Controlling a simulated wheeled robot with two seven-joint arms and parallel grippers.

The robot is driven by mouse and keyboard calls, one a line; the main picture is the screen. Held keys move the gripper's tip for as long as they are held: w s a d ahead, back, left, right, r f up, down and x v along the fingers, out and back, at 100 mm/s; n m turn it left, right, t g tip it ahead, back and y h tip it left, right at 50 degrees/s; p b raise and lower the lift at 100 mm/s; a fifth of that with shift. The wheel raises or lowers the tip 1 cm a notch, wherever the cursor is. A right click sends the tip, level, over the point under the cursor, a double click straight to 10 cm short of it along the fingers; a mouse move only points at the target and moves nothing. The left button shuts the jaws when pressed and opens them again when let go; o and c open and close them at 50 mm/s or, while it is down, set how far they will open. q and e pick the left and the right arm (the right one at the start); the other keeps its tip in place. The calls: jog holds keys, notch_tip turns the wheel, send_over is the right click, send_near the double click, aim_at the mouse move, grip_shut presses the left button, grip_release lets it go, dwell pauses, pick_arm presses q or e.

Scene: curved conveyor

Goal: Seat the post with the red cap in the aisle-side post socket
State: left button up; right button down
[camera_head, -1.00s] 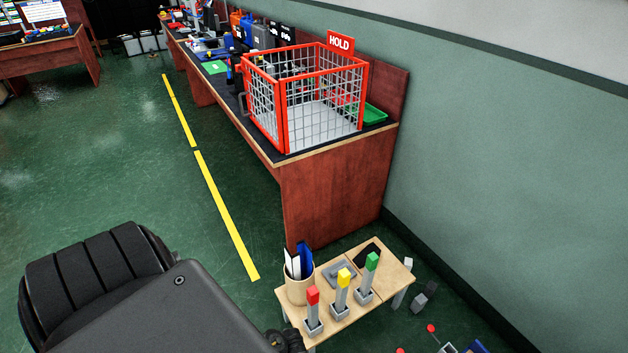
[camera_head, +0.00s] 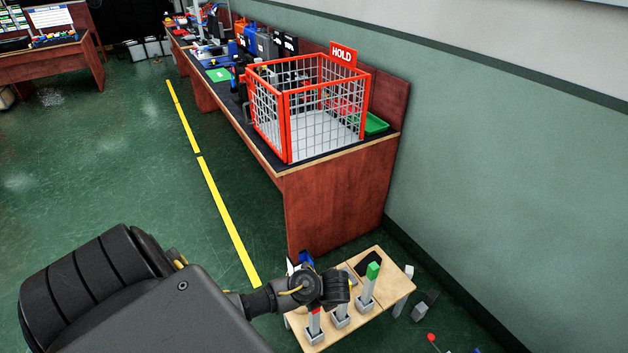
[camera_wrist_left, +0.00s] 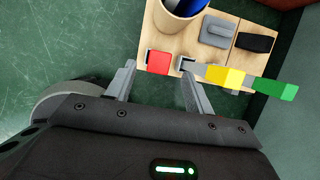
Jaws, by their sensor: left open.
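The post with the red cap (camera_head: 314,322) stands in a grey holder on the small wooden table (camera_head: 387,304). My left gripper (camera_head: 338,290) reaches over the table and hides part of it. In the left wrist view the gripper (camera_wrist_left: 158,70) is open, and the red cap (camera_wrist_left: 158,62) lies in the space between its fingertips, with nothing gripped. The post with the yellow cap (camera_wrist_left: 225,76) and the post with the green cap (camera_head: 371,275) stand beside it. I cannot identify the aisle-side post socket. My right gripper is not in view.
A cup (camera_wrist_left: 180,20) with blue items, a grey block (camera_wrist_left: 216,31) and a black pad (camera_wrist_left: 254,42) share the small table. A red wire cage (camera_head: 305,110) with a HOLD sign stands on the long bench (camera_head: 335,205) behind. Green floor with a yellow line (camera_head: 222,210) lies open left.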

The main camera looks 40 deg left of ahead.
pick_arm(q)
jog(key=x, duration=0.7)
jog(key=shift+b, duration=0.45)
grip_shut()
